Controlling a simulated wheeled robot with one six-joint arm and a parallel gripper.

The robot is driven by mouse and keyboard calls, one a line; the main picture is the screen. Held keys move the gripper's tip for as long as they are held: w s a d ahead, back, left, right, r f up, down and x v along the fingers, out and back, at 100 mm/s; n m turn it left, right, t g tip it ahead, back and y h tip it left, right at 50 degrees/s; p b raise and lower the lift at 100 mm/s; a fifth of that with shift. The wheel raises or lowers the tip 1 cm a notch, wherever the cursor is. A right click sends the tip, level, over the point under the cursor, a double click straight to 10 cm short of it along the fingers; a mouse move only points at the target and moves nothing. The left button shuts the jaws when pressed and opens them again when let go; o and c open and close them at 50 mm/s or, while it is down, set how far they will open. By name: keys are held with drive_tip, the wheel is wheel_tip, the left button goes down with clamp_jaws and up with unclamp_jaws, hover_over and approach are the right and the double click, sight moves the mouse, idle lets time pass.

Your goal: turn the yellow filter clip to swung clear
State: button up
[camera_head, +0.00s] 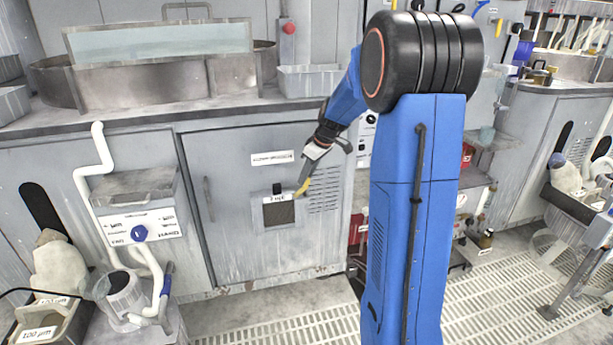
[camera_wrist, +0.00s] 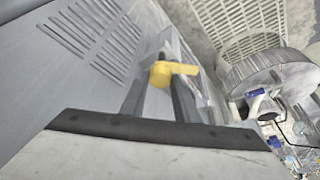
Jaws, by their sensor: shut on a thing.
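The yellow filter clip (camera_head: 303,187) is at the upper right corner of a small dark filter panel (camera_head: 279,212) on the grey cabinet door. In the head view it is small and partly covered by my gripper (camera_head: 302,184), which reaches it from the upper right. In the wrist view the clip (camera_wrist: 172,72) shows between the tips of my two dark fingers (camera_wrist: 160,80), with its tab sticking out to the right. The fingers are shut on it. The clip's exact angle against the filter frame is hard to tell.
The cabinet door (camera_head: 230,240) has a handle (camera_head: 209,199) at left and vent slots (camera_head: 323,191) to the right of the clip. A white pipe (camera_head: 98,165) and a box with a blue knob (camera_head: 139,233) stand at left. Floor grating (camera_head: 290,328) lies below.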

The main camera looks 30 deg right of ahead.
drive_tip(key=shift+w+d+n+g+y, duration=0.1)
drive_tip(key=shift+n+g+y, duration=0.25)
drive_tip(key=shift+n, duration=0.8)
drive_tip(key=shift+d+n+g+y, duration=0.1)
drive_tip(key=shift+n+g+y, duration=0.2)
drive_tip(key=shift+n, duration=0.85)
drive_tip(key=o, duration=1.1)
drive_tip(key=shift+r, duration=0.1)
drive_tip(key=v, duration=1.7)
